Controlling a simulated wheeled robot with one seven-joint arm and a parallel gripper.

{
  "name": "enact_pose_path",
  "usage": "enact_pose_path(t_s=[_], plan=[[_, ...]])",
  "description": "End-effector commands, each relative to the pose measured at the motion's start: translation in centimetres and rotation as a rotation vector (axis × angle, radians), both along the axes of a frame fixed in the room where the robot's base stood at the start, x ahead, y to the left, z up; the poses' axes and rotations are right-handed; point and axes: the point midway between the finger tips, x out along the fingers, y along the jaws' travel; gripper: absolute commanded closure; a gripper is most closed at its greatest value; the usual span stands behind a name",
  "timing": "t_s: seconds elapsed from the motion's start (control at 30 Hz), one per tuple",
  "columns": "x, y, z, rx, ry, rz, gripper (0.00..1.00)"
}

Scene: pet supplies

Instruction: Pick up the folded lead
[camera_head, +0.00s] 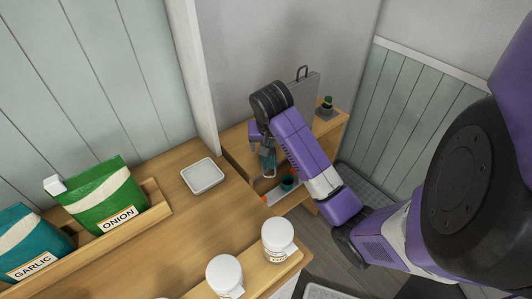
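My gripper (267,168) points down over the lower wooden shelf beyond the counter's right end, with my purple arm reaching in from the right. Its fingers are small and partly hidden, so I cannot tell whether they are open or shut. A small teal item (288,183) is just below and to the right of the fingers, close to a pale strip with orange bits. It may be the folded lead, but it is too small and covered to be sure. I cannot tell whether the fingers touch it.
A wooden counter (150,240) holds a white dish (202,176), two white tubs (224,276) (278,238) and green ONION (100,195) and teal GARLIC (33,245) bags. A grey panel with a handle (298,100) and a dark green-topped bottle (326,105) stand behind my arm.

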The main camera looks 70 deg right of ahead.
Motion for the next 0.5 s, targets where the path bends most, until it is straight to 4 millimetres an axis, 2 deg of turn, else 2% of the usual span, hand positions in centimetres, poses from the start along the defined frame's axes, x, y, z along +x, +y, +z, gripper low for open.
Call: enact_pose_path(t_s=[0.3, 0.5], plan=[[0.7, -1.8, -3.7, 0.001, 0.002, -0.002, 0.27], [0.9, -2.1, -4.5, 0.0, 0.0, 0.0, 0.27]])
